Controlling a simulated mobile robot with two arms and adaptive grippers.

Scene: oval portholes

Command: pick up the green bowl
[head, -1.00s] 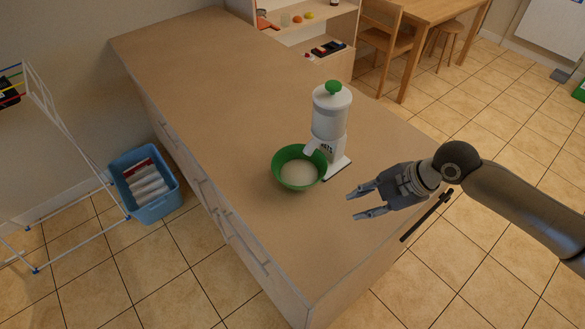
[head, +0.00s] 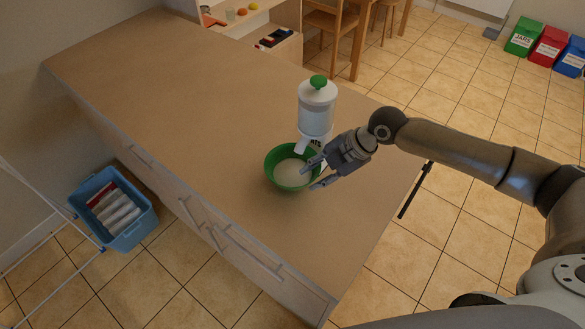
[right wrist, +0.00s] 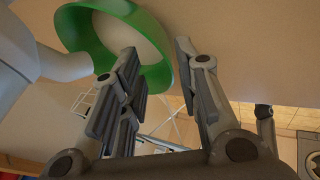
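The green bowl (head: 279,159) stands upright on the wooden counter, with something whitish inside. My right gripper (head: 311,174) is at the bowl's right side, its fingers spread and its tips close to the rim. In the right wrist view, the bowl (right wrist: 84,30) lies just past the fingertips, and part of its rim shows between the two open fingers of my right gripper (right wrist: 157,48). I cannot tell whether either finger touches it. My left gripper is not in view.
A white dispenser (head: 316,115) with a green knob stands right behind the bowl, its spout near the rim. The counter (head: 190,100) is clear to the left and behind. A blue basket (head: 112,210) stands on the floor at left.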

